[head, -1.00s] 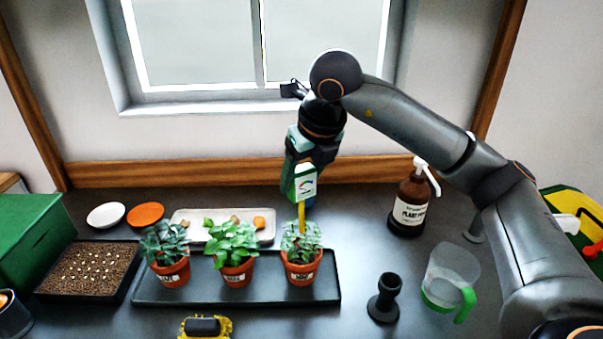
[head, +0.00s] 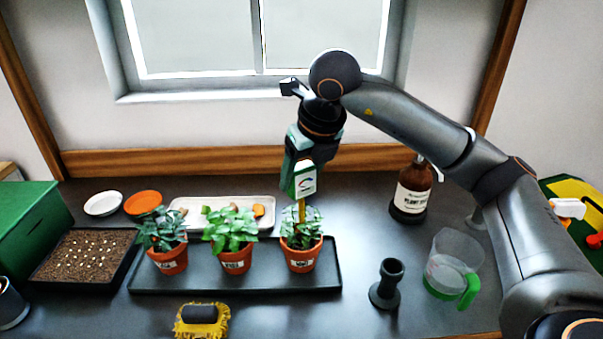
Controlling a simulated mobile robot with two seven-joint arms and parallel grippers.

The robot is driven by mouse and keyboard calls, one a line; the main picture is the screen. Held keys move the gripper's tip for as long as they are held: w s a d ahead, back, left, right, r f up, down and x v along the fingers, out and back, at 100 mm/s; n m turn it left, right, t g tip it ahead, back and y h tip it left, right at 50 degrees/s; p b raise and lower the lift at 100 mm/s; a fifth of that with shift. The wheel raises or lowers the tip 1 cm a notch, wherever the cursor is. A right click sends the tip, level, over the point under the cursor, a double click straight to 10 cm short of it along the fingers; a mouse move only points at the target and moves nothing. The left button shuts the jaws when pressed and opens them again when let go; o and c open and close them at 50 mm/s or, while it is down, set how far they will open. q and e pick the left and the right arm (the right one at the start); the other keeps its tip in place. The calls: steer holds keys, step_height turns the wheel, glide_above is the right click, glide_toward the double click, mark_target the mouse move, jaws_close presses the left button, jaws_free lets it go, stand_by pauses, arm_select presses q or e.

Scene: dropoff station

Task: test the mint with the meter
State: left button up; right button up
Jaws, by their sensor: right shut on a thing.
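My right gripper (head: 303,166) is shut on the meter (head: 305,181), a green and white body with a yellow probe pointing down. The probe reaches down into the leaves of the right-hand potted plant (head: 301,240). Its tip is hidden by the leaves, so I cannot tell how deep it is in the soil. Two more potted plants, a bright green one (head: 232,236) in the middle and a darker one (head: 165,240) at left, stand on the same black tray (head: 200,282). The pots have small white labels too small to read surely. My left gripper is not in view.
Behind the pots is a pale tray (head: 185,206) with small items. A seed tray (head: 85,257) and green box (head: 22,236) stand left. A brown pump bottle (head: 411,195), a black stand (head: 386,283) and a measuring jug (head: 452,262) stand right. A yellow brush (head: 202,318) lies in front.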

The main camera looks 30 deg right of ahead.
mark_target(301, 191)
steer(key=shift+f, duration=0.1)
stand_by(0.8)
steer(key=shift+f+b, duration=0.5)
steer(key=shift+b, duration=0.05)
steer(key=shift+f, duration=0.25)
steer(key=shift+f+b, duration=0.35)
steer(key=shift+b, duration=0.15)
steer(key=shift+f, duration=0.2)
stand_by(0.4)
steer(key=shift+f+b, duration=0.4)
steer(key=shift+b, duration=0.15)
steer(key=shift+f, duration=0.1)
